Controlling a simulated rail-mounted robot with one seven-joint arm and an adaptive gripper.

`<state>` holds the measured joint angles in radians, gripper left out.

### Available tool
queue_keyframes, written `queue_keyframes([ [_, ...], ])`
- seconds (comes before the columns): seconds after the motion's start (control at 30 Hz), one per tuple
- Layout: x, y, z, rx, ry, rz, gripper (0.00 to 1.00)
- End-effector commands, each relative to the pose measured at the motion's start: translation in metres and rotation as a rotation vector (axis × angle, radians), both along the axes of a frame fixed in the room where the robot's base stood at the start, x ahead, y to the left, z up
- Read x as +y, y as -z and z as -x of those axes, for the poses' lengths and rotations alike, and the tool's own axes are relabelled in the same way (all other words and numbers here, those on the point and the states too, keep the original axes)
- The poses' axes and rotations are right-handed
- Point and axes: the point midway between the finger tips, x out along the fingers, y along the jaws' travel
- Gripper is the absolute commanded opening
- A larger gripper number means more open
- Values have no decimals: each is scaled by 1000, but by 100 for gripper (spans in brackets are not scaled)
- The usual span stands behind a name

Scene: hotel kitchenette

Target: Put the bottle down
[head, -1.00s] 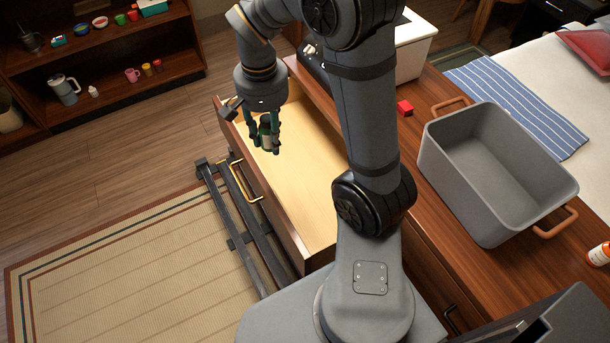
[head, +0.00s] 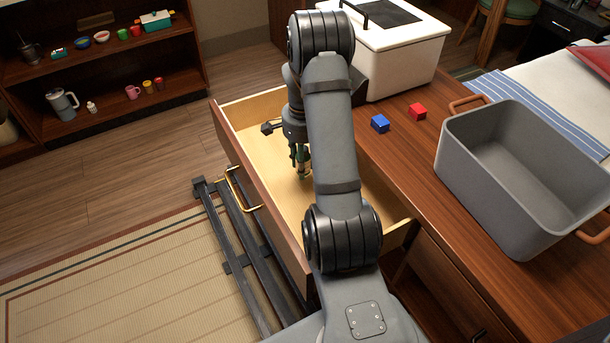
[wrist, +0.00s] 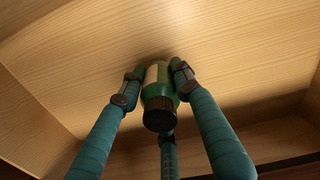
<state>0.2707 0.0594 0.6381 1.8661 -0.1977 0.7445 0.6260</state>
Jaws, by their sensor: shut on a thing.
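The bottle (wrist: 158,88) is green with a pale label and a dark ribbed cap. In the wrist view its cap faces the camera. My gripper (wrist: 155,74) has its teal fingers closed around the bottle's sides. In the head view my gripper (head: 302,168) points down inside the open wooden drawer (head: 283,194), and my arm and fingers hide most of the bottle there. The pale drawer floor lies beyond the bottle. I cannot tell whether the bottle touches it.
The drawer looks otherwise empty where visible. On the counter (head: 440,190) to the right are a blue cube (head: 380,123), a red cube (head: 417,111), a grey bin (head: 470,190) and a white box-shaped appliance (head: 405,60). A shelf (head: 110,110) with cups stands at the upper left.

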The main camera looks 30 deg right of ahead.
Motion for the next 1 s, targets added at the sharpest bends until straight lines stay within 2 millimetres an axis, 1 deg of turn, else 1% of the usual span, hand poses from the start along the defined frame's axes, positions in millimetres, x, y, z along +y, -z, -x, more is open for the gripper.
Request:
queue_keyframes([
  [0.07,0,7,1,2,0,0,5],
  [0.2,0,28,1,4,-1,-1,5],
  [0.3,0,39,1,3,0,-1,5],
  [0.6,0,41,0,-1,-1,0,5],
  [0.73,0,46,0,-1,-1,0,5],
  [0.77,0,45,0,-1,-1,0,33],
  [1.0,0,44,0,0,-1,0,47],
])
